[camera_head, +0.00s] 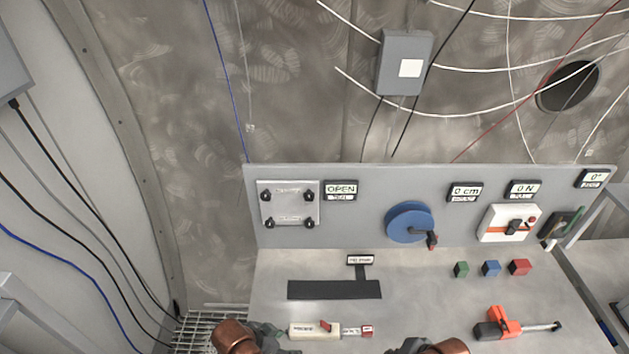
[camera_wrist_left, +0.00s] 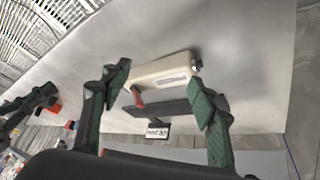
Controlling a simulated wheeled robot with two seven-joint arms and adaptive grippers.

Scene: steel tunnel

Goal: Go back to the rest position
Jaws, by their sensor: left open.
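My left gripper (camera_head: 268,331) is at the bottom edge of the head view, near the left end of a cream tool with a red lever (camera_head: 310,331) on the bench. In the left wrist view my left gripper (camera_wrist_left: 160,78) has its two green-padded fingers wide apart. The cream tool (camera_wrist_left: 165,68) shows between and beyond them; the fingers do not close on it. My right gripper (camera_head: 412,346) is mostly cut off at the bottom of the head view. Part of it shows at the left edge of the wrist view (camera_wrist_left: 28,100), its opening unclear.
The grey bench (camera_head: 425,290) carries a dark strip (camera_head: 334,290), green (camera_head: 461,269), blue (camera_head: 491,268) and red (camera_head: 520,267) cubes, and an orange-black tool (camera_head: 500,325). Behind stands a panel (camera_head: 365,225) with a blue wheel (camera_head: 408,221). A grating (camera_head: 205,328) lies left.

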